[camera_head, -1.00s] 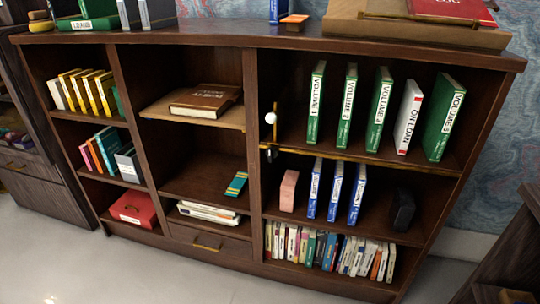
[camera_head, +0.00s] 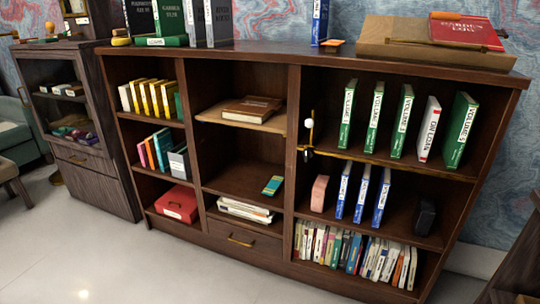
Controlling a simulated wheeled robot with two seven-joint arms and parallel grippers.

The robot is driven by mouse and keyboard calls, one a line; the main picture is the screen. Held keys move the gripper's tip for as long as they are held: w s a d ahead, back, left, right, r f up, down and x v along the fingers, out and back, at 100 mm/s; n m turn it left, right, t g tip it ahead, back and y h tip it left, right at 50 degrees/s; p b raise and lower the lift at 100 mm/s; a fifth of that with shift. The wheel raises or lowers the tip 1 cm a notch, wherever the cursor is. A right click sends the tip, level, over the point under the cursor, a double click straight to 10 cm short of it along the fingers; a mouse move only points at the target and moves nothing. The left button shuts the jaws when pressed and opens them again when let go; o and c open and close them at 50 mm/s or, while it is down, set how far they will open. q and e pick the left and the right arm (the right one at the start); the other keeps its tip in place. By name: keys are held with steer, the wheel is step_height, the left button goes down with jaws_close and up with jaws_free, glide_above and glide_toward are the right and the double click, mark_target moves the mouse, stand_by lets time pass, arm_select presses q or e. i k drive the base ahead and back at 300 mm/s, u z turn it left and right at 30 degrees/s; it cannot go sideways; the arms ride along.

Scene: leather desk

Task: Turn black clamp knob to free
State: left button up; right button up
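A small black clamp knob (camera_head: 308,153) shows at the front edge of the right section's upper shelf, beside the upright divider. A white ball (camera_head: 309,123) sits just above it on a thin brass post. The knob is small in the picture, so I cannot tell which way it is turned. Neither of my grippers is in view.
The bookcase holds green volumes (camera_head: 375,117) and a white "ON LOAN" book (camera_head: 428,129) right of the knob. Blue volumes (camera_head: 361,194) and a pink block (camera_head: 319,193) stand below. Open pale floor (camera_head: 160,270) lies in front. A dark cabinet (camera_head: 82,130) stands left.

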mark_target(307, 154)
steer(key=u, duration=1.35)
steer(key=i, duration=0.9)
steer(key=z, duration=0.6)
